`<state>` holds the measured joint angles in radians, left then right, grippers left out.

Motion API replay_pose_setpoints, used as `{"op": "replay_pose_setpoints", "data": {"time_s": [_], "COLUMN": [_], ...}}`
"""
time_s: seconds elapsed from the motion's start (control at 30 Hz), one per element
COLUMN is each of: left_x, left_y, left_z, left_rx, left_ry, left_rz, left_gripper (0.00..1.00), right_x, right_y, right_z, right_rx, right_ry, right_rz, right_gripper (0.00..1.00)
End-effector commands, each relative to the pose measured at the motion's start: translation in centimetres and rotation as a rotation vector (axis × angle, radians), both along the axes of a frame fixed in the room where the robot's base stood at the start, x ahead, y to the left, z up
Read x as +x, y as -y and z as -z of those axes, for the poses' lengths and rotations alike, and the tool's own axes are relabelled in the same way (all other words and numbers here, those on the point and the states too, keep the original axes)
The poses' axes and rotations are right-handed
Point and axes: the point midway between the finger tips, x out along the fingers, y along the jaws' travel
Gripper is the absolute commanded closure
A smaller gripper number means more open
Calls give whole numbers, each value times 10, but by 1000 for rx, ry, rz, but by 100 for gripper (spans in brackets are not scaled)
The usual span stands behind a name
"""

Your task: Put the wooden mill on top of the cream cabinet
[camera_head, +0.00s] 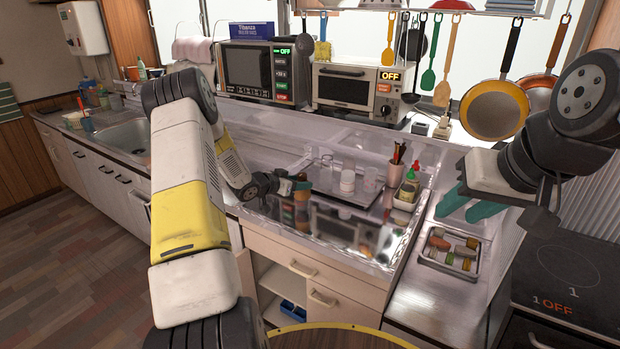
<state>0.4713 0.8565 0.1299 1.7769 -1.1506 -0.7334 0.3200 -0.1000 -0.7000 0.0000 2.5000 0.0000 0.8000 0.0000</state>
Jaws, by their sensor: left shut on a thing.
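The cream cabinet (290,262) stands in the middle, with drawers and an open shelf in its front and a glossy, reflecting top. My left gripper (297,185) is low over this top, small in the view and partly hidden by its own wrist. It is shut on a small brown thing (302,196) that seems to be the wooden mill. Its outline blends with the reflections, so I cannot tell whether it touches the top. My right gripper (467,206) has teal fingers spread apart, empty, above the counter at the right.
A tray with glass jars (347,182), a green-capped bottle (408,186) and a pen cup (396,172) stand behind the glossy top. A tray of small jars (450,250) is at the right, beside the stove (568,270). Pans and utensils hang above.

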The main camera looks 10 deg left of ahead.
Motion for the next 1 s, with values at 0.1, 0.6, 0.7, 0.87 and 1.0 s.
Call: {"op": "replay_pose_setpoints", "data": {"time_s": [0.1,0.6,0.7,0.87,1.0], "left_x": [1,0,0,0,-14], "left_y": [0,0,0,0,-9], "left_z": [0,4,4,0,-7], "left_rx": [0,1,1,2,1], "left_ry": [6,3,3,3,3], "left_rz": [0,0,0,0,-1], "left_gripper": [100,26,26,26,26], "right_x": [0,0,0,0,0], "right_y": [0,0,0,0,0], "right_z": [0,0,0,0,0], "right_rx": [0,0,0,0,0], "right_ry": [0,0,0,0,0], "right_rz": [0,0,0,0,0], "right_gripper": [64,64,64,64,64]}}
